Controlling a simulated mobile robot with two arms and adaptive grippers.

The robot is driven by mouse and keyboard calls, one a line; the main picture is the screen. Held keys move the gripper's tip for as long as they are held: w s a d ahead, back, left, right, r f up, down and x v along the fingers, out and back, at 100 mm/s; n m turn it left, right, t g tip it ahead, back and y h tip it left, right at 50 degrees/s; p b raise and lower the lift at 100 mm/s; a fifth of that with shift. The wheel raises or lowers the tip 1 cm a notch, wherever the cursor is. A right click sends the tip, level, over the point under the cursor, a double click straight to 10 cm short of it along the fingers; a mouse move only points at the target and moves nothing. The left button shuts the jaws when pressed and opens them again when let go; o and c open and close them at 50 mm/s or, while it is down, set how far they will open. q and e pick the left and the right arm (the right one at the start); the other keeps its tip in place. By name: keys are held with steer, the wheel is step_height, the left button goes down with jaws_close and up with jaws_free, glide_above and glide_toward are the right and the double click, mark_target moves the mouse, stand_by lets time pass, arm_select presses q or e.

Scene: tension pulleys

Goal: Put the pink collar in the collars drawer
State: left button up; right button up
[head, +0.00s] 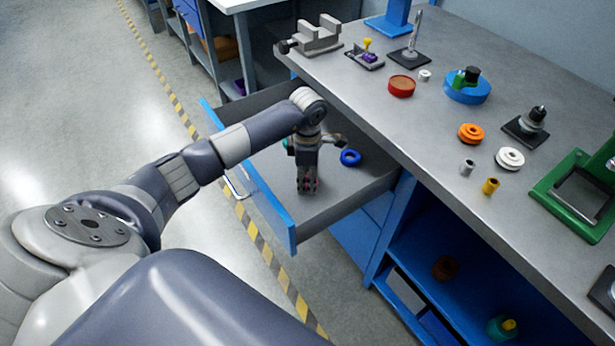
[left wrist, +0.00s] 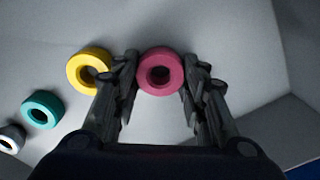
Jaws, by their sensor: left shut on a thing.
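The pink collar (left wrist: 147,80) is between the two fingers of my left gripper (left wrist: 160,76) in the left wrist view, with a finger against each side. In the head view my left gripper (head: 308,187) points down inside the open drawer (head: 340,190), low over its grey floor, and largely hides the pink collar. I cannot tell whether the collar touches the floor. My right gripper is out of view.
A blue collar (head: 350,157) lies in the drawer to the right of the gripper. The workbench (head: 440,140) overhangs the drawer's right side and carries an orange pulley (head: 470,133), a white pulley (head: 510,158), a vise (head: 318,38) and fixtures. The drawer's near floor is clear.

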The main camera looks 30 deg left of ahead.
arm_select(q)
steer(key=o, duration=0.8)
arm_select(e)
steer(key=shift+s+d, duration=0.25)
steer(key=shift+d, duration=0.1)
arm_select(q)
steer(key=shift+r, duration=0.35)
step_height(320, 180, up, 12)
steer(key=shift+f+b, duration=0.2)
steer(key=shift+b, duration=0.2)
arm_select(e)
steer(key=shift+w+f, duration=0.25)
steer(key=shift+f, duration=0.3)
